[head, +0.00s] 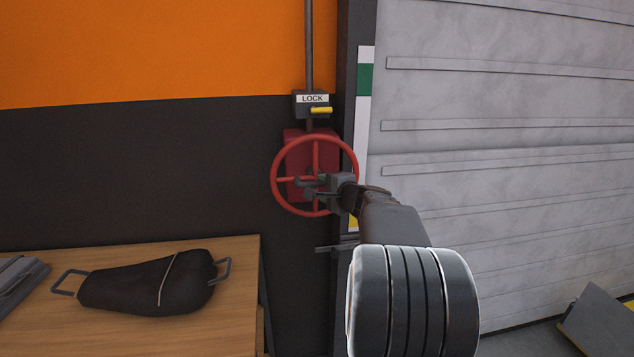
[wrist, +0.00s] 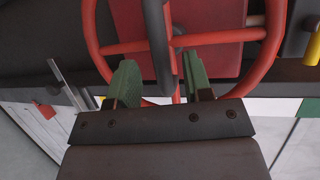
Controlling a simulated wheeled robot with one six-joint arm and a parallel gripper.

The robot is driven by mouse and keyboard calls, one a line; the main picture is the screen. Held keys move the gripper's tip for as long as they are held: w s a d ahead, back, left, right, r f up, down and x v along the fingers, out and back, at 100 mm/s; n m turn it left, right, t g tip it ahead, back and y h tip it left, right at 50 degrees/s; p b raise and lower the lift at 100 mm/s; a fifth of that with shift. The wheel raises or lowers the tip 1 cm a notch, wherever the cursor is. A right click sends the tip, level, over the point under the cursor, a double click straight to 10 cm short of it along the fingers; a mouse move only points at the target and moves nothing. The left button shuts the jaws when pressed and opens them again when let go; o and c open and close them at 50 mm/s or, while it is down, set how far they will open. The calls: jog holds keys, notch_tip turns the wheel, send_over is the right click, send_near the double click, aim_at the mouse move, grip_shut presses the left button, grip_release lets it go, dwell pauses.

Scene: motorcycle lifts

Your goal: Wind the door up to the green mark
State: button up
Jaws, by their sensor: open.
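The red handwheel (head: 278,159) is mounted on a red box (head: 327,148) on the dark wall, left of the grey door (head: 500,120). The door reaches down close to the floor. A white strip beside the door carries the green mark (head: 365,80); the mark also shows in the wrist view (wrist: 309,108). My gripper (head: 307,187) is at the wheel, in front of its lower middle. In the wrist view its green-padded fingers (wrist: 160,62) are apart, with a dark bar and part of a red spoke between them. I cannot tell whether the fingers touch the wheel.
A box labelled LOCK (head: 312,98) with a yellow lever (head: 321,110) sits just above the wheel. A wooden bench (head: 235,265) with a black bag-like item (head: 150,285) stands lower left. A grey ramp-like plate (head: 603,320) lies lower right.

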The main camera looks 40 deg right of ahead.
aim_at(319, 185)
jog(key=shift+w+f+p, duration=0.2)
jog(key=shift+w, duration=0.9)
jog(key=shift+w+f+p, duration=0.15)
jog(key=shift+w+f, duration=0.05)
jog(key=shift+w, duration=0.85)
grip_shut()
